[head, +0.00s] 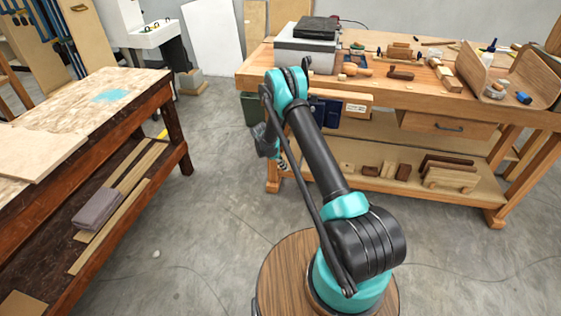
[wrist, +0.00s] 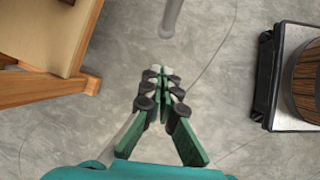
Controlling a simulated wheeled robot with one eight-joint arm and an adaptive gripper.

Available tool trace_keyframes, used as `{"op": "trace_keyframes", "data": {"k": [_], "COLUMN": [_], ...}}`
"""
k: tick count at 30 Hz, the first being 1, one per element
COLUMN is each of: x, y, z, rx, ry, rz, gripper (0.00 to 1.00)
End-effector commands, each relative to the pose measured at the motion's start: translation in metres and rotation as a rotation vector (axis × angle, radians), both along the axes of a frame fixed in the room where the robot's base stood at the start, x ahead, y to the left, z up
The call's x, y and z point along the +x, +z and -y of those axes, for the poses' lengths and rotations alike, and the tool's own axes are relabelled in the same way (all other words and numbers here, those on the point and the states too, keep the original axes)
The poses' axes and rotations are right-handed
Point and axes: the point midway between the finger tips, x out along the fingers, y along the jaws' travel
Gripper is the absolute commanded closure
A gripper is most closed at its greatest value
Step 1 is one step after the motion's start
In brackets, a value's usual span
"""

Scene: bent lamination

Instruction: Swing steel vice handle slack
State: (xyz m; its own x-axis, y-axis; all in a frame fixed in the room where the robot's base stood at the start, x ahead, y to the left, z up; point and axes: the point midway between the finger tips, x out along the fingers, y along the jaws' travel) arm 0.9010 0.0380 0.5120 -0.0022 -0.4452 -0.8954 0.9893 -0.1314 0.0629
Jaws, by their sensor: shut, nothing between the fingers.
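The vice (head: 325,112) shows as a dark blue body on the front of the wooden workbench, with a wooden jaw (head: 357,106) bearing a white label. My arm partly covers it. In the wrist view a grey rod with a rounded end, apparently the steel vice handle (wrist: 172,16), hangs in from the top edge; its upper part is out of frame. I cannot make out the handle in the head view. My gripper (wrist: 161,82) is shut and empty, its fingertips below the rod's end in the picture and apparently apart from it. It also shows in the head view (head: 265,141), left of the vice.
The workbench (head: 440,93) holds tools and wooden pieces; its leg (wrist: 45,90) is left of my gripper in the wrist view. A second table (head: 140,83) stands at left. Concrete floor (head: 215,190) between them is clear.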

Motion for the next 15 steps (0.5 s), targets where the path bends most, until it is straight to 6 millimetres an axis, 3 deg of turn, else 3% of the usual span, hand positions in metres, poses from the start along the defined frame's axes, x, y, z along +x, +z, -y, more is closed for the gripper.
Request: {"op": "trace_keyframes", "data": {"k": [6, 15], "x": [-0.003, -0.004], "y": [-0.011, -0.014], "z": [0.028, 0.039], "rx": [-0.001, -0.001], "ry": [-0.001, 0.001], "rz": [-0.001, -0.001], "gripper": [1.00, 1.00]}}
